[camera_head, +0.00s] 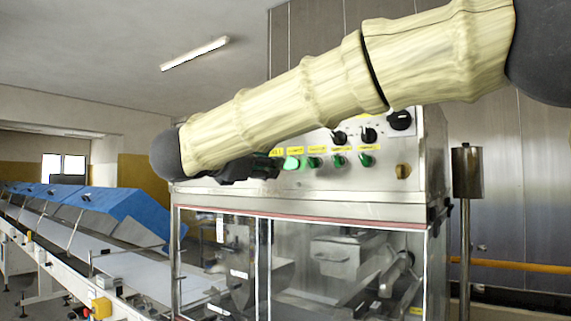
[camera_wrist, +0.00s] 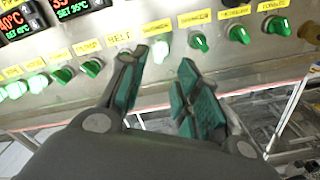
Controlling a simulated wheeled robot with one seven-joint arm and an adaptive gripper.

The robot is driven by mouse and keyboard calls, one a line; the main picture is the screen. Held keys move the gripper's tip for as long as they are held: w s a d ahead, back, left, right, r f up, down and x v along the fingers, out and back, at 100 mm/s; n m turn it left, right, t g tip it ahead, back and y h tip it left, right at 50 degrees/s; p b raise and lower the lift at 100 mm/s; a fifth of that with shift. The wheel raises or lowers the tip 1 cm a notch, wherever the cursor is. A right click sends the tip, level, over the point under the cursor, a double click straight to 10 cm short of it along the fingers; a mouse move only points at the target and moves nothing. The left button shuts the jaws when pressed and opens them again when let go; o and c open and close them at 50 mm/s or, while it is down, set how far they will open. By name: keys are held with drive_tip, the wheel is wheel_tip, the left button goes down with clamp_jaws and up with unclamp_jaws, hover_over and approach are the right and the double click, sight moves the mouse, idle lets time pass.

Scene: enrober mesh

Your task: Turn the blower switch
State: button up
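A row of green rotary switches under yellow labels runs across the steel control panel (camera_head: 325,180). The labels are too blurred for me to tell for certain which is the blower switch. In the wrist view my gripper (camera_wrist: 162,62) is open, its two green-padded fingers apart and pointing at the panel. A pale, lit switch (camera_wrist: 160,51) shows between the fingertips. A darker green switch (camera_wrist: 199,42) is just right of the right finger. In the head view my gripper (camera_head: 262,167) is dark, beside the left part of the row. Contact with a switch cannot be told.
Black knobs (camera_head: 369,135) sit higher on the panel. Temperature displays (camera_wrist: 20,22) are at the wrist view's upper left. Below is a clear-windowed enclosure (camera_head: 330,265). A conveyor with blue covers (camera_head: 130,212) runs left, and a metal post (camera_head: 466,175) stands right. My arm hides the panel's upper left.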

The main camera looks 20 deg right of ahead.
sight(287, 165)
drive_tip(key=p+x, duration=0.2)
drive_tip(key=x, duration=0.6)
clamp_jaws()
